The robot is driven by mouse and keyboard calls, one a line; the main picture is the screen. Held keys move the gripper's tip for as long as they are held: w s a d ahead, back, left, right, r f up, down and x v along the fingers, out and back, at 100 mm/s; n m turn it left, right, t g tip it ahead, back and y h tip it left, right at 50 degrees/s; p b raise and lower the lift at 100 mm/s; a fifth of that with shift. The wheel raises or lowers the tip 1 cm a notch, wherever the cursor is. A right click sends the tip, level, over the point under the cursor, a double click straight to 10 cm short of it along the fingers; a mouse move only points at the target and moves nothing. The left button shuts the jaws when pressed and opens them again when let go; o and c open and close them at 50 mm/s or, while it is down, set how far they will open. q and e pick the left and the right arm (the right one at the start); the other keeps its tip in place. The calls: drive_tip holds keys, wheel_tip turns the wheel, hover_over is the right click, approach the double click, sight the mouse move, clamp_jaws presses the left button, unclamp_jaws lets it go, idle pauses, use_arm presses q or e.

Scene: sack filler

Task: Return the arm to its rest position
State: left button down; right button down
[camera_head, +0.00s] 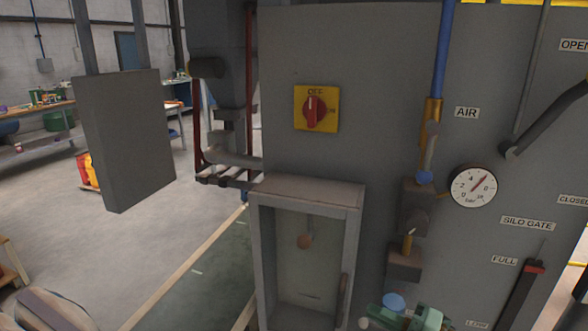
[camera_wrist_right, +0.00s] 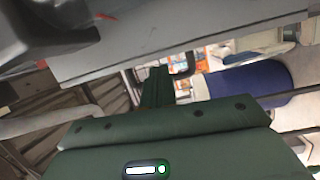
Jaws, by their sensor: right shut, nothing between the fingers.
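My right gripper (camera_wrist_right: 155,75) shows in the right wrist view as a dark green body with its dark fingers together in the middle. It is shut with nothing in it. In the head view, green and blue parts that look like my right arm and gripper (camera_head: 425,317) show at the bottom edge, right of the framed window (camera_head: 300,255) and in front of the grey machine panel (camera_head: 370,60). Most of the arm is cut off there. My left gripper does not show.
The panel carries a red and yellow switch (camera_head: 316,108), a pressure gauge (camera_head: 473,187), a blue pipe (camera_head: 444,50) and a dark lever (camera_head: 545,120). A grey box (camera_head: 125,140) hangs at the left. A blue cylinder (camera_wrist_right: 245,88) shows in the wrist view. Open floor lies left.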

drive_tip(key=s+d+f+m+g+h, duration=0.2)
drive_tip(key=s+d+f+m+h, duration=0.15)
drive_tip(key=s+m+h, duration=0.35)
drive_tip(key=s+d+f+m+g+h, duration=0.1)
drive_tip(key=s+d+f+m+h, duration=0.1)
drive_tip(key=s+d+m+h, duration=0.5)
drive_tip(key=s+f+m+g+h, duration=0.25)
drive_tip(key=s+m+h, duration=0.3)
drive_tip(key=s, duration=0.55)
drive_tip(key=s+a+f+m+g+y, duration=0.1)
drive_tip(key=s+a+f+y, duration=0.1)
drive_tip(key=f, duration=1.1)
drive_tip(key=s+a+f+g+y, duration=0.1)
drive_tip(key=s+a+f, duration=0.15)
drive_tip(key=f, duration=1.05)
drive_tip(key=s+f+m+g+y, duration=0.1)
drive_tip(key=s+f, duration=0.6)
drive_tip(key=s, duration=0.3)
drive_tip(key=s+f+m+g+y, duration=0.1)
drive_tip(key=s+f+m+g, duration=0.1)
drive_tip(key=s+f, duration=0.6)
drive_tip(key=shift+s+f, duration=0.2)
drive_tip(key=shift+s, duration=0.75)
